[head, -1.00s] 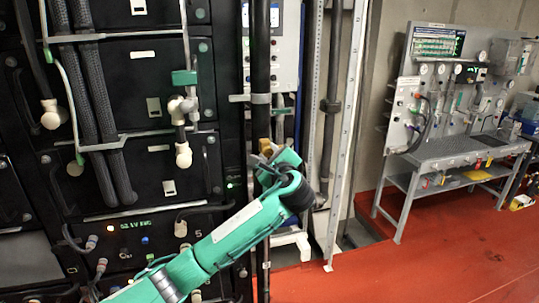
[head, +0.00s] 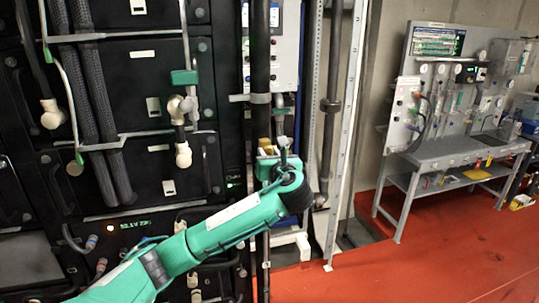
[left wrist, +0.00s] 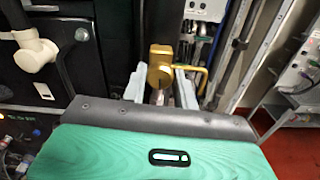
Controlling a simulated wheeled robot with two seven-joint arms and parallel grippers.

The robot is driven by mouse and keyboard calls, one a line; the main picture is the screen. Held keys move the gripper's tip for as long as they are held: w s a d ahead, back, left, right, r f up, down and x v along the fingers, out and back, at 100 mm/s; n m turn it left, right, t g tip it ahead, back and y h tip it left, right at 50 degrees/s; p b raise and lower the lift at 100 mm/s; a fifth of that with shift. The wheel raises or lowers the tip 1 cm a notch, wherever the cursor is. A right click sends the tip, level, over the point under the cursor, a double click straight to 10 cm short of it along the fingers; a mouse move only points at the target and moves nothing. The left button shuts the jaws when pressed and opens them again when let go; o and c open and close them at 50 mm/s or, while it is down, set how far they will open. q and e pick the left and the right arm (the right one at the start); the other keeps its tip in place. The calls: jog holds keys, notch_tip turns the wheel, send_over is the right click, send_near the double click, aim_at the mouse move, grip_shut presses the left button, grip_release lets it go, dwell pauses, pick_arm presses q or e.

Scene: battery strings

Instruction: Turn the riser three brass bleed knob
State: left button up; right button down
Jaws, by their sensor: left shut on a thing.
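The brass bleed knob (head: 265,143) shows at the dark vertical riser pipe (head: 260,60), right of the battery racks. In the left wrist view the brass body (left wrist: 160,66) sits ahead of the palm, with a bent brass-coloured piece reaching right. My left gripper (head: 269,153) has its two grey fingers on either side of the brass part. It is shut on it, with the fingers (left wrist: 160,88) at left and right in the left wrist view. The gripper hides part of the knob and the pipe behind. My right gripper is out of view.
Black battery racks (head: 150,70) with braided cables and pale elbow fittings (head: 183,154) stand close on the left. A metal strut (head: 345,130) and a pipe rise just right of the gripper. A grey workbench (head: 450,150) stands farther right on open red floor (head: 420,260).

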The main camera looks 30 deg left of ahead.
pick_arm(q)
jog(key=shift+f+m, duration=0.25)
jog(key=shift+m, duration=0.25)
jog(key=o, duration=0.9)
jog(key=shift+o, duration=0.3)
jog(key=shift+r, duration=0.1)
jog(key=shift+s+d, duration=0.1)
